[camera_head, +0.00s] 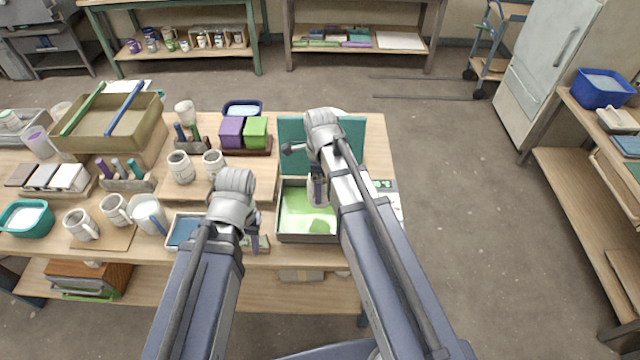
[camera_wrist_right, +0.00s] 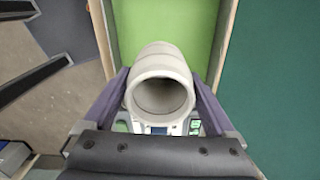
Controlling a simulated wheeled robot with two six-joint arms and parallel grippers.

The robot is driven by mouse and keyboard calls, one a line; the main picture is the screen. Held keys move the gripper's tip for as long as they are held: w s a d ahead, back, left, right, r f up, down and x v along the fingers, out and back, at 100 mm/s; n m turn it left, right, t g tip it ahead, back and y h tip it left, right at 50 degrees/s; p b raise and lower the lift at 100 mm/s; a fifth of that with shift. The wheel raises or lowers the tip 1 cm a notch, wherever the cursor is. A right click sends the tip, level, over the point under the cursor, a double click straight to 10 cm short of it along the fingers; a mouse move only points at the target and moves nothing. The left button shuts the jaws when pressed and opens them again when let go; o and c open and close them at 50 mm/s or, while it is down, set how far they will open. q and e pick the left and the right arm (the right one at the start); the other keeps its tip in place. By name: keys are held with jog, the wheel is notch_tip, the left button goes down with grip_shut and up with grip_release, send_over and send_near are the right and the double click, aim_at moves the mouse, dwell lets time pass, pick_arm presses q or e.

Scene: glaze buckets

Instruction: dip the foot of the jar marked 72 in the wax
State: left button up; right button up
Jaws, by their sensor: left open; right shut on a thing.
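A pale grey jar (camera_wrist_right: 160,58) is between the purple fingers of my right gripper (camera_wrist_right: 162,100), its open mouth facing the wrist camera. In the head view the jar (camera_head: 316,192) is mostly hidden by my right arm; no number on it can be read. It is above a shallow dark-rimmed pan of green wax (camera_head: 295,222); I cannot tell whether its foot touches the wax. My left gripper (camera_head: 256,240) is open and low at the table's front edge, left of the pan; its fingers are partly hidden.
A teal board (camera_head: 293,145) stands behind the pan, and a scale (camera_head: 386,190) with green digits is right of it. Mugs (camera_head: 82,225), test tiles and a large olive bin (camera_head: 110,125) crowd the table's left.

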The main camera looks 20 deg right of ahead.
jog(key=shift+f+b, duration=2.55)
jog(key=shift+f, duration=0.4)
jog(key=shift+f+b, duration=1.05)
jog(key=shift+b, duration=0.05)
jog(key=shift+r, duration=0.1)
jog(key=shift+r+p, duration=1)
jog(key=shift+p, duration=0.15)
jog(key=shift+r, duration=0.1)
notch_tip(320, 180, up, 8)
jog(key=p, duration=0.7)
jog(key=shift+f+p, duration=0.25)
jog(key=shift+p, duration=0.05)
jog(key=shift+f, duration=0.1)
